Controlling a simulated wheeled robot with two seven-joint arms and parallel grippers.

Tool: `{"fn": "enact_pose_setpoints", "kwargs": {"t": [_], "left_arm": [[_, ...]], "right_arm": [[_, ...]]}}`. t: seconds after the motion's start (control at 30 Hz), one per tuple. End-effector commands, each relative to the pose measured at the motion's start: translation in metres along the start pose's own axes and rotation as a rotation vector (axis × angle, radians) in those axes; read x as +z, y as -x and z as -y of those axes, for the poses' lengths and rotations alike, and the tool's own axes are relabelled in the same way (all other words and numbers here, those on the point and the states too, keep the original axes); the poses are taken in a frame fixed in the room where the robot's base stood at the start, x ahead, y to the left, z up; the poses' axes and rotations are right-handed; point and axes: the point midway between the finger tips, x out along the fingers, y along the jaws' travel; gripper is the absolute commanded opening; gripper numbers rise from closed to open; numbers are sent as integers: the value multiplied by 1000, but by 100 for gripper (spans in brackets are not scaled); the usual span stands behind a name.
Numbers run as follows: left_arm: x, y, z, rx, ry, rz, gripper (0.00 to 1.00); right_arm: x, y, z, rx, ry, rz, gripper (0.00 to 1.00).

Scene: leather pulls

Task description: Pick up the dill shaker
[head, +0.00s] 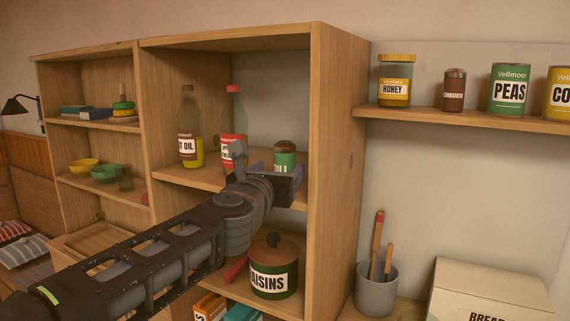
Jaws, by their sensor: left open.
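The dill shaker (285,154) is a small green jar with a brown lid and a white label, of which only the last letters show. It stands upright on the middle shelf of the tall wooden unit, near its right side wall. My left gripper (277,169) is open, low in front of the shaker, with one finger to its left and one to its right. The gripper hides the shaker's lower part and base. I cannot tell whether the fingers touch it. My right gripper is not in view.
A red-capped bottle (233,124) and an oil bottle (189,126) stand left of the shaker. The unit's side wall (335,170) is close on the right. A raisins jar (272,268) sits on the shelf below. Honey (395,82) and several tins stand on the right shelf.

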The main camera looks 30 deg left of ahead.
Motion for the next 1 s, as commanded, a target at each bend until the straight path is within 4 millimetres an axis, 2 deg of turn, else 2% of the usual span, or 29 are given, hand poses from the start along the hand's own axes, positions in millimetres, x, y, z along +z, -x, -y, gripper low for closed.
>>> {"fn": "enact_pose_setpoints", "kwargs": {"t": [0.37,0.7,1.0], "left_arm": [[0,-6,0,0,1,0,68],[0,-50,1,0,1,-1,68],[0,-55,1,1,1,1,68]], "right_arm": [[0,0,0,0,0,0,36],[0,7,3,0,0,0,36],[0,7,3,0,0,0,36]]}}
